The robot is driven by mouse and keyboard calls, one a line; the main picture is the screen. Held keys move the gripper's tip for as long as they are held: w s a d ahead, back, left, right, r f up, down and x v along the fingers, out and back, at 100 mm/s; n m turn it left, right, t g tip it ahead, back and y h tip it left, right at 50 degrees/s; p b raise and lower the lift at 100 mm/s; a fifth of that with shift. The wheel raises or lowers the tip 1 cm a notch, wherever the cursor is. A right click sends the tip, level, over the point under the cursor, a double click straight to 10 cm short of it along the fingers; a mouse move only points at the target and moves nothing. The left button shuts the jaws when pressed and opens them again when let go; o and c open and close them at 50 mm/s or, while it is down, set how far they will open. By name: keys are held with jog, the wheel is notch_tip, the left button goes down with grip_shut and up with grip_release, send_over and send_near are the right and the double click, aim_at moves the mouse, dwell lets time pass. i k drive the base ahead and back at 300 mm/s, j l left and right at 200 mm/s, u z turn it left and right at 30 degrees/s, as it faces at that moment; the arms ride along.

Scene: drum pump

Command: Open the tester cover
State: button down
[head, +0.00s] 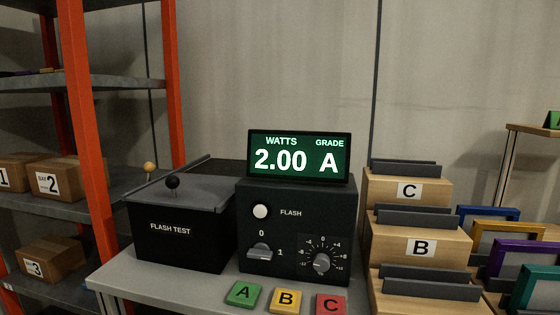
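The tester is a black box labelled FLASH TEST (170,229) on the left part of the grey bench. Its grey cover (205,193) lies flat over the top of the box and looks shut. A black ball knob (172,182) on a short stem stands near the cover's front edge. A tan ball knob (149,167) shows farther back at the left; I cannot tell what it is fixed to. The inside of the box is hidden. My gripper is not in view.
Right of the box stands a black control unit (298,254) with a lit display (299,156) reading 2.00 WATTS, GRADE A. Coloured A, B and C tiles (286,300) lie in front. Wooden bins (408,190) stand right; an orange-framed shelf (85,110) stands left.

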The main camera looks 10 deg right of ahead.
aim_at(198, 191)
jog(key=i+l, duration=0.15)
jog(key=i, duration=0.85)
jog(key=j+u, duration=0.05)
